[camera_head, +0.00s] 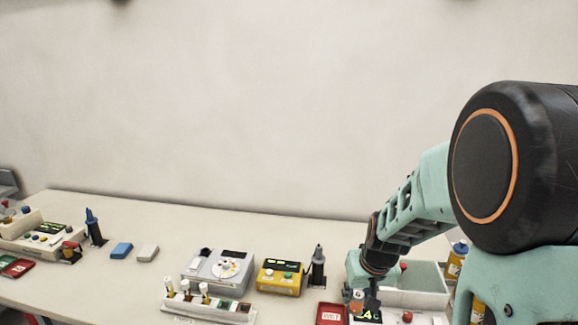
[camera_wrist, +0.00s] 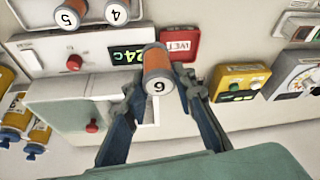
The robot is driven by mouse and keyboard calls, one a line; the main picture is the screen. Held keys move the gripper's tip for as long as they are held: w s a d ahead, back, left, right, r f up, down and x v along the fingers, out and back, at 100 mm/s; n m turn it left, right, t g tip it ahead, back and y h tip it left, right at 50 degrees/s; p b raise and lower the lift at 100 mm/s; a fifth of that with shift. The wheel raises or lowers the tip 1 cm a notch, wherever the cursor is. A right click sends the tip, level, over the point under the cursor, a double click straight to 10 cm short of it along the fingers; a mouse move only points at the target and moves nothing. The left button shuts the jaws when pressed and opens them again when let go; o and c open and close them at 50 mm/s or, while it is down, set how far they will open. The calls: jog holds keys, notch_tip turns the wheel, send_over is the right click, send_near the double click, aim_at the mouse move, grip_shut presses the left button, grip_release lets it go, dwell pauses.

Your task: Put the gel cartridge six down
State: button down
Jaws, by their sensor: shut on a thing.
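The gel cartridge six (camera_wrist: 157,72) is an orange cylinder with a white end marked 6, seen in the middle of the wrist view. My gripper (camera_wrist: 160,88) is shut on it, with one finger on each side. In the head view my gripper (camera_head: 362,299) is low at the right end of the bench, and the cartridge (camera_head: 357,296) shows small beside it. Behind the cartridge in the wrist view is a white device with a green display (camera_wrist: 127,54). I cannot tell whether the cartridge touches anything below it.
Cartridges 5 (camera_wrist: 70,14) and 4 (camera_wrist: 117,10) stand near the device's far side. A red tray (camera_wrist: 180,44) lies beside the display. A yellow device (camera_head: 279,277), a grey device (camera_head: 218,268) and a tube rack (camera_head: 205,304) stand to the left. Yellow bottles (camera_wrist: 38,135) stand opposite.

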jog(key=s+a+f, duration=0.4)
jog(key=s+f, duration=0.1)
jog(key=shift+w+a+r, duration=0.1)
jog(key=shift+a+r, duration=0.1)
jog(key=shift+r, duration=1.2)
jog(key=shift+w+a+r, duration=0.1)
jog(key=shift+a+r, duration=0.05)
jog(key=shift+r, duration=1.2)
